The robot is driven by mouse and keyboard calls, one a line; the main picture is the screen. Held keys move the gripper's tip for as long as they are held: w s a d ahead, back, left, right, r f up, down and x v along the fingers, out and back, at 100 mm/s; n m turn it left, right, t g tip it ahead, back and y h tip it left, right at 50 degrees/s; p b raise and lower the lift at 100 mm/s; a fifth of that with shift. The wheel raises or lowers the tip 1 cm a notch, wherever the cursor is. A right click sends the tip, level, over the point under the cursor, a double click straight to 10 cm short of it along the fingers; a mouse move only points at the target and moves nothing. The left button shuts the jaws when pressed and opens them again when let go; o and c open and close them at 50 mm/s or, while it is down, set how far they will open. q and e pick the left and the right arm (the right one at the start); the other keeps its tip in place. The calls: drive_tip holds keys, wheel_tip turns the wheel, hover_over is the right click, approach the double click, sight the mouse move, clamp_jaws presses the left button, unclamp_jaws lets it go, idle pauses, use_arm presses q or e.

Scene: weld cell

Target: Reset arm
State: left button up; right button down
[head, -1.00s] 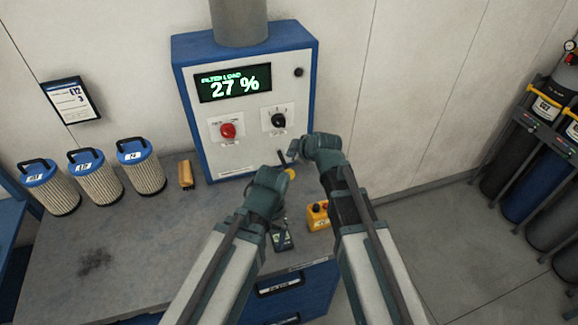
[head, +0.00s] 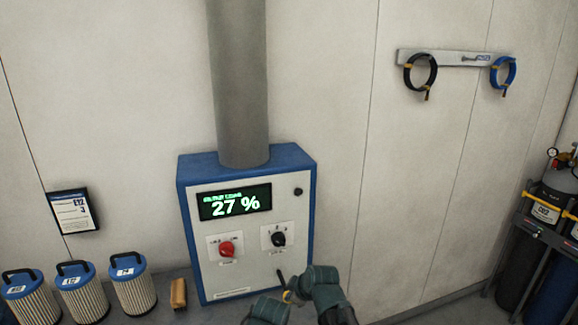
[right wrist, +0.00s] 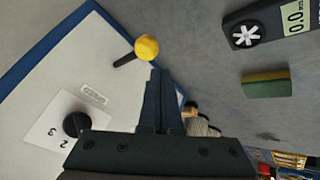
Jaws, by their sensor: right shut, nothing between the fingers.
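My right gripper (head: 294,295) is low in the head view, in front of the lower right of the blue-edged cabinet (head: 188,225). In the right wrist view its fingers (right wrist: 160,100) are pressed together with nothing between them. A short black lever with a yellow ball end (right wrist: 146,47) stands out from the cabinet face, just beyond and left of the fingertips, apart from them in that picture. In the head view the lever (head: 281,278) is close to the right fingers. My left gripper (head: 267,309) is cut by the bottom edge, its fingers hidden.
The cabinet has a display (head: 235,202) reading 27 %, a red knob (head: 227,249) and a black selector (head: 279,239). Several filters (head: 133,290) and a yellow-brown block (head: 178,294) stand left. A meter (right wrist: 270,22) and a green-yellow block (right wrist: 266,83) lie on the bench.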

use_arm(q)
wheel_tip(320, 180, down, 5)
drive_tip(key=b, duration=0.4)
drive_tip(key=shift+f, duration=0.15)
use_arm(e)
drive_tip(key=s+d+f+m+g+h, duration=0.1)
drive_tip(key=s+f+m+g, duration=0.1)
drive_tip(key=s, duration=0.4)
drive_tip(key=s+d+f+m+g+h, duration=0.2)
drive_tip(key=s+f+m, duration=0.1)
drive_tip(key=s, duration=0.4)
drive_tip(key=s+d+f+m+g+h, duration=0.1)
drive_tip(key=s+d+f+m+g, duration=0.1)
drive_tip(key=s, duration=0.5)
wheel_tip(320, 180, down, 2)
drive_tip(key=shift+f+m+h, duration=0.15)
drive_tip(key=shift+m+h, duration=0.25)
drive_tip(key=shift+m, duration=0.4)
drive_tip(key=shift+s+d+m+g, duration=0.25)
drive_tip(key=shift+s+m+g, duration=0.05)
drive_tip(key=shift+s, duration=0.1)
